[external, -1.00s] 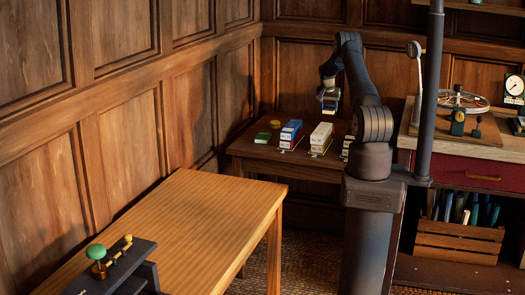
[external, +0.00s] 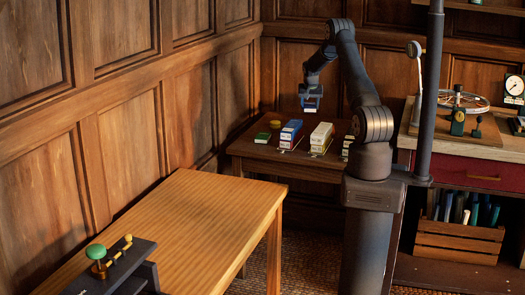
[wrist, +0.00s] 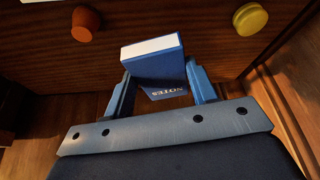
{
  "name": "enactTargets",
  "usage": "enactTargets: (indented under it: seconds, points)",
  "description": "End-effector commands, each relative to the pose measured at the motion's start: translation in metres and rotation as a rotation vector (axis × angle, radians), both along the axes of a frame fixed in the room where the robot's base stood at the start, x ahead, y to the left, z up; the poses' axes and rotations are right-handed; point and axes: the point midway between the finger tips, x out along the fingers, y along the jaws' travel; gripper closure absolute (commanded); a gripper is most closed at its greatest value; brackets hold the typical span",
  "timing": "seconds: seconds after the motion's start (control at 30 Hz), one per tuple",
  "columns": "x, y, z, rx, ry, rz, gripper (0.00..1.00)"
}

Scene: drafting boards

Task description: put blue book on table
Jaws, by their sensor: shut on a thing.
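The blue book (wrist: 174,62), marked NOTES with white page edges, is upright between the two blue fingers of my gripper (wrist: 162,88) in the wrist view. My gripper is shut on it. In the external view my gripper (external: 312,98) hangs in the air above the back of the dark table; the book there is small and hard to tell from the blue fingers. A light wooden table (external: 205,215) stands in the left foreground, well apart from my gripper. Its middle is bare.
The dark table (external: 245,146) bears a blue-topped stack (external: 291,130), a cream-topped stack (external: 321,137) and a green item (external: 262,137). An orange knob (wrist: 85,23) and a yellow knob (wrist: 250,19) show in the wrist view. A black device (external: 115,268) sits at the light table's front.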

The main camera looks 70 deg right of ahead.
Motion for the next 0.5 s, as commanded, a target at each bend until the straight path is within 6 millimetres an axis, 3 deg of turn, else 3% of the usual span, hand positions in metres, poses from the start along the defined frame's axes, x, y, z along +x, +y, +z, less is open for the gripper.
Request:
enactTargets:
  seconds: [0.03, 0.2, 0.5]
  points:
    - [0.023, 0.021, 0.001, 0.001, -0.001, 0.049, 0.72]
    - [0.084, 0.092, 0.001, 0.003, -0.002, 0.206, 0.72]
    - [0.165, 0.236, 0.002, 0.005, -0.003, 0.490, 0.72]
